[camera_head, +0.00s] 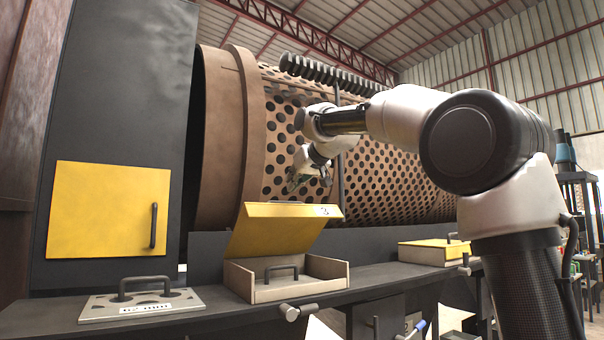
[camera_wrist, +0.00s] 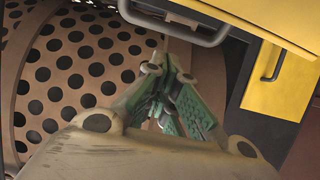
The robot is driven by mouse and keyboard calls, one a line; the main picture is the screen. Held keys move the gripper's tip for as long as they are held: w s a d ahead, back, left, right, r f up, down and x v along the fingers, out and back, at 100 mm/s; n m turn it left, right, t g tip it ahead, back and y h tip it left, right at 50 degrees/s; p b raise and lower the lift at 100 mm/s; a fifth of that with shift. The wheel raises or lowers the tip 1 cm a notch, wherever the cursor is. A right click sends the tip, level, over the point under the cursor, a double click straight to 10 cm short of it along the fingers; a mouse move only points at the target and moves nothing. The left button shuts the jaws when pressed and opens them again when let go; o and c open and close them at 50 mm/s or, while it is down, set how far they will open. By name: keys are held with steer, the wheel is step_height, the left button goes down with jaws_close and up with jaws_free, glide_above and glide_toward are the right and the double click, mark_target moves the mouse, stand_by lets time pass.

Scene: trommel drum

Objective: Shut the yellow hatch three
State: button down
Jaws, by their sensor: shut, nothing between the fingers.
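The yellow hatch three (camera_head: 283,232) is a lid marked "3" on a low pale box (camera_head: 258,286). It stands raised and tilted, so the box is open. A yellow panel (camera_wrist: 275,18), apparently this lid, and a grey bar handle (camera_wrist: 190,35) lie beyond the fingertips. I see no clear contact.
A perforated brown drum (camera_head: 385,190) fills the back. A shut yellow door (camera_head: 105,212) is on the dark cabinet at left. A flat plate with a handle (camera_head: 142,304) and another box with a shut yellow lid (camera_head: 430,252) flank the open box on the dark ledge.

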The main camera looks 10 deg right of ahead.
mark_target(297, 205)
steer(key=shift+s+d+f, duration=0.1)
steer(key=shift+s+f, duration=0.3)
steer(key=shift+f, duration=0.25)
steer(key=shift+s+d+f, duration=0.1)
steer(key=shift+s+f, duration=0.25)
steer(key=shift+f, duration=0.55)
steer(key=shift+s+f, duration=0.1)
steer(key=shift+s, duration=0.1)
steer(key=shift+d, duration=0.1)
